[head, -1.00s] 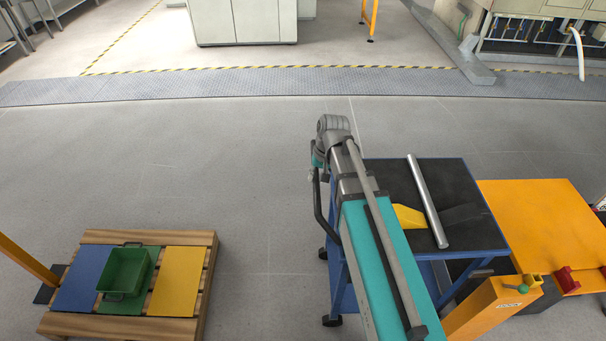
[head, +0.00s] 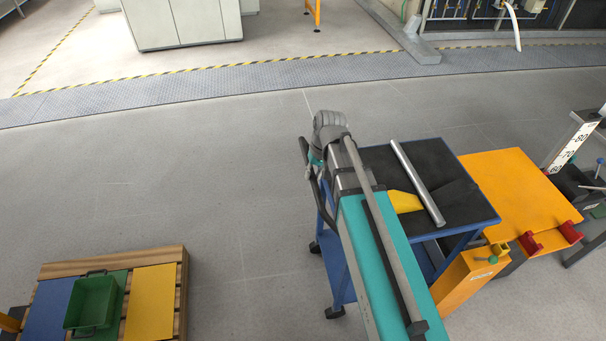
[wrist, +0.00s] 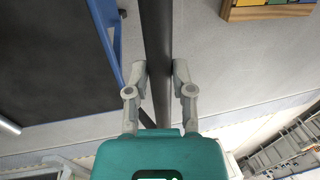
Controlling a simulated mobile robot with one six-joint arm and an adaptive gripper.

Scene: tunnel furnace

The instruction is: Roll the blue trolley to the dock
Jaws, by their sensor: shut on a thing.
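The blue trolley (head: 338,287) stands right of centre in the head view, with a dark mat on its top (head: 455,192) and wheels on the floor. Its blue edge also shows at the left of the wrist view (wrist: 107,38). My gripper (wrist: 160,72) is shut on the trolley's dark handle bar (wrist: 156,25), one finger on each side. In the head view my arm covers part of the trolley and my fingers are hidden. I cannot tell which place is the dock.
A silver bar (head: 418,183) and a yellow piece (head: 404,201) lie on the trolley. An orange table (head: 525,190) stands close on its right. A pallet (head: 183,270) with a green bin (head: 92,302) is at lower left. Open floor lies ahead and left.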

